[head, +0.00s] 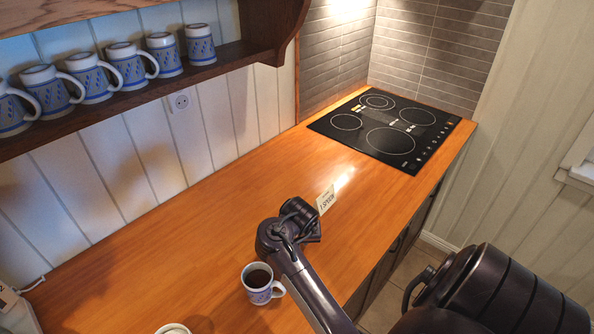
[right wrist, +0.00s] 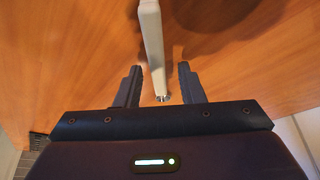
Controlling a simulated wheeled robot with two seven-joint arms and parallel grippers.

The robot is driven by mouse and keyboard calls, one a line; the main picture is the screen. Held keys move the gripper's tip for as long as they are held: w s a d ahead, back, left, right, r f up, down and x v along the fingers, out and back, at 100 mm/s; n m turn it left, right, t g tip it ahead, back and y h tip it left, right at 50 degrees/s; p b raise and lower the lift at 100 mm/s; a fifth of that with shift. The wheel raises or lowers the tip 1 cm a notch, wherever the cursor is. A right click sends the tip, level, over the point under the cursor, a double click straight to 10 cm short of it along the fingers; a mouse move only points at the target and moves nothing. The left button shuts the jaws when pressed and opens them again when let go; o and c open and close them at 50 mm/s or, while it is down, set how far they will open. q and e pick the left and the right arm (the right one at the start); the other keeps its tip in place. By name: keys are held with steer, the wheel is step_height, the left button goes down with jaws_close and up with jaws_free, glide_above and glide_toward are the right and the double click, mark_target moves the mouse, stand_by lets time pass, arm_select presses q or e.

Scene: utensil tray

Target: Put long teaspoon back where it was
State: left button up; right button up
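The long teaspoon cannot be made out for sure in either view. In the right wrist view a small shiny metal tip (right wrist: 161,98) shows between the fingers; I cannot tell whether it is part of the spoon. My right gripper (right wrist: 160,82) is open, its two fingers apart and pointing toward the wooden counter. A long pale slab (right wrist: 152,40) reaches between them, with gaps on both sides. In the head view my right arm hides its fingertips. A small card sign reading "1 SPOON" (head: 326,199) stands just beyond the arm. My left gripper is not in view.
A patterned mug of dark liquid (head: 258,284) stands on the wooden counter (head: 190,240) left of my forearm. Part of a white cup (head: 173,328) shows at the bottom edge. A black cooktop (head: 385,128) lies at the back. Several mugs (head: 125,66) line the wall shelf.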

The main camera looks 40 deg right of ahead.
steer(key=p+v, duration=0.6)
steer(key=v, duration=0.5)
steer(key=shift+r, duration=0.2)
steer(key=shift+s+a, duration=0.1)
stand_by(0.4)
